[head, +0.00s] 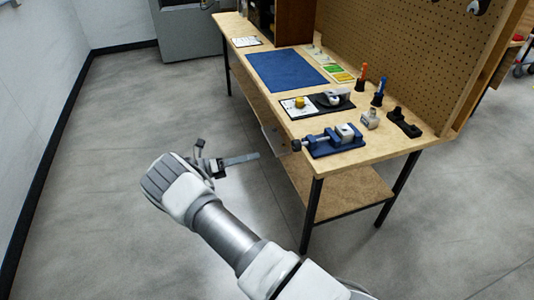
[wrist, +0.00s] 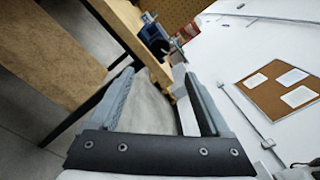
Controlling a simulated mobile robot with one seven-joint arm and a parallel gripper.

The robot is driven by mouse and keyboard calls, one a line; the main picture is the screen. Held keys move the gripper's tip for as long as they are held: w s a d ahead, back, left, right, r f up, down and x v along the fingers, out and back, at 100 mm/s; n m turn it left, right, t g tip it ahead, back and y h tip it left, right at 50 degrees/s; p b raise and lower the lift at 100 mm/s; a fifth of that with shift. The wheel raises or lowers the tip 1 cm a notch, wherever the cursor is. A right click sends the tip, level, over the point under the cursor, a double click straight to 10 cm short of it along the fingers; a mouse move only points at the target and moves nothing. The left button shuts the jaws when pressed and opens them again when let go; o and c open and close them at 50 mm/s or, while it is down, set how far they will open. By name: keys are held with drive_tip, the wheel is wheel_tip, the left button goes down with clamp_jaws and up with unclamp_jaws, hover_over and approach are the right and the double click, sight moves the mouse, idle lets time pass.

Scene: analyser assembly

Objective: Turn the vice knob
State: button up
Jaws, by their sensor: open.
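The blue vice (head: 335,143) sits at the near front corner of the wooden table. Its dark round knob (head: 296,145) sticks out past the table's front edge, at the left end of the screw. My gripper (head: 257,156) is in the air in front of the table, left of the knob and apart from it. In the wrist view my gripper (wrist: 157,72) is open, with nothing between its two fingers. The vice (wrist: 151,34) shows small beyond the fingertips at the top middle.
The table top (head: 388,150) also holds a blue mat (head: 285,69), a black tray, a small bottle (head: 370,119), a black holder (head: 404,122) and two upright tools. A pegboard (head: 400,55) stands along the back. The floor before the table is clear.

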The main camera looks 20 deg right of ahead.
drive_tip(key=shift+a, duration=1.15)
drive_tip(key=s+d+r+m+g+y+p, duration=0.1)
drive_tip(key=s+d+r+m+y+p, duration=0.1)
drive_tip(key=s+r+m+y, duration=0.45)
drive_tip(key=s+d+r+m+y+p, duration=0.1)
drive_tip(key=d+r+m+p, duration=0.15)
drive_tip(key=r, duration=0.75)
drive_tip(key=s+d+r+m+g+y+p, duration=0.1)
drive_tip(key=s+d+r+m+y, duration=0.1)
drive_tip(key=s+r+m+y, duration=0.45)
drive_tip(key=s+a+r+m+t+y+p, duration=0.2)
drive_tip(key=s+r+m, duration=0.4)
drive_tip(key=s, duration=0.3)
drive_tip(key=s+a+r+m+t+y+p, duration=0.2)
drive_tip(key=s+r+m+t, duration=0.3)
drive_tip(key=s+r, duration=0.4)
drive_tip(key=shift+s+a+m+p, duration=0.25)
drive_tip(key=shift+s+m+p, duration=0.3)
drive_tip(key=shift+s+p, duration=0.2)
